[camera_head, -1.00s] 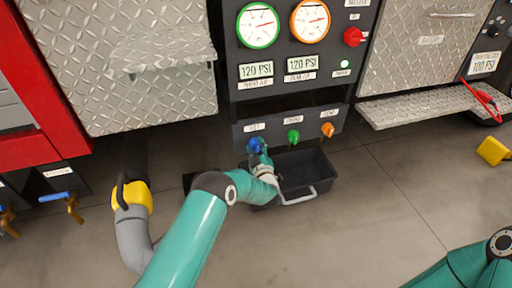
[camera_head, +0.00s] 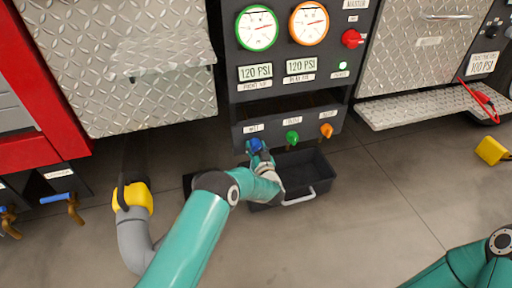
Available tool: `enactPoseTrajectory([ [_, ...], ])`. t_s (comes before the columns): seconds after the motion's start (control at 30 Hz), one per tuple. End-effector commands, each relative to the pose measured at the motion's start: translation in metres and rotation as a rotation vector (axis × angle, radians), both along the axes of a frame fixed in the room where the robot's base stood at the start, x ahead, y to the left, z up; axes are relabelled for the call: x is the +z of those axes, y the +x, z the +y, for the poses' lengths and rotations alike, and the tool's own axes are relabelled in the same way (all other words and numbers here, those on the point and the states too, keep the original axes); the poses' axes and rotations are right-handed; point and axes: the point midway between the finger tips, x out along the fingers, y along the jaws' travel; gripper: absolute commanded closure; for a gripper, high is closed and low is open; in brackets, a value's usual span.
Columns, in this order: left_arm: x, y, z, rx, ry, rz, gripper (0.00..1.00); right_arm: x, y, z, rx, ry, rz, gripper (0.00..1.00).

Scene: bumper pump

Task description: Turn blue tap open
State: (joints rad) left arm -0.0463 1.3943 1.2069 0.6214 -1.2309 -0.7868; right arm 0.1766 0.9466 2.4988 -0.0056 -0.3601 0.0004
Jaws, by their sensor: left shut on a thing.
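The blue tap (camera_head: 255,145) is a small knob at the left of a row of three on the dark lower panel (camera_head: 264,132). My left gripper (camera_head: 258,153) is at the blue tap, reaching up from below, and is shut on it. The fingers hide part of the tap, so its exact turn angle is hard to tell. My right arm shows only at the lower right corner, and its gripper is out of view.
A green tap (camera_head: 292,137) and an orange tap (camera_head: 327,130) sit to the right on the same panel. A black bin (camera_head: 318,178) stands on the floor below. A yellow-collared hose (camera_head: 134,200) lies at the left. A red knob (camera_head: 352,38) is higher up.

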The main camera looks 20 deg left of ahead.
Motion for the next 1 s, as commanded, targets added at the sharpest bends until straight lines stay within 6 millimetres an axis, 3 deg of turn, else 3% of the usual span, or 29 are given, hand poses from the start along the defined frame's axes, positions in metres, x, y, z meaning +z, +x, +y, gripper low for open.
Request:
enactPoseTrajectory([
  [0.5, -0.0035, 0.0005, -0.0025, -0.002, 0.371, 0.258, 0.89, 0.0033, -0.0001, 0.0, 0.0, 0.0, 0.0, 1.0],
  [1.0, -0.0032, 0.0015, -0.0039, -0.006, 0.51, 0.351, 0.89, 0.0036, 0.0, 0.0, 0.0, 0.0, 0.0, 1.0],
])
